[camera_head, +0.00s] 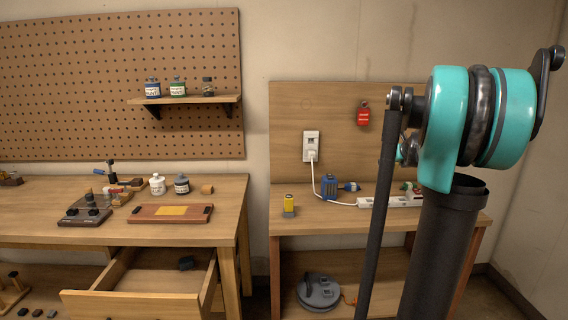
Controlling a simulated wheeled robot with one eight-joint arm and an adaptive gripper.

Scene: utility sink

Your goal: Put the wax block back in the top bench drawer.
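An open wooden drawer (130,304) is pulled out of the left workbench and holds a small dark blue item (186,262) toward its back right. A small tan block (207,189) sits on the bench top near the right end; it may be the wax block, but I cannot tell for sure. A flat yellow piece (172,211) lies on a reddish-brown wooden board with dark ends (142,213) near the bench's front edge. My teal and black arm stands at the right, in front of the second bench. My gripper is not distinguishable in this view.
Two small jars (157,184) (181,184) stand near the tan block. A dark tool holder (86,208) is at left. A shelf (185,100) with bottles hangs above. The right bench (330,222) bears a yellow item (289,203), a charger and a power strip (398,201).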

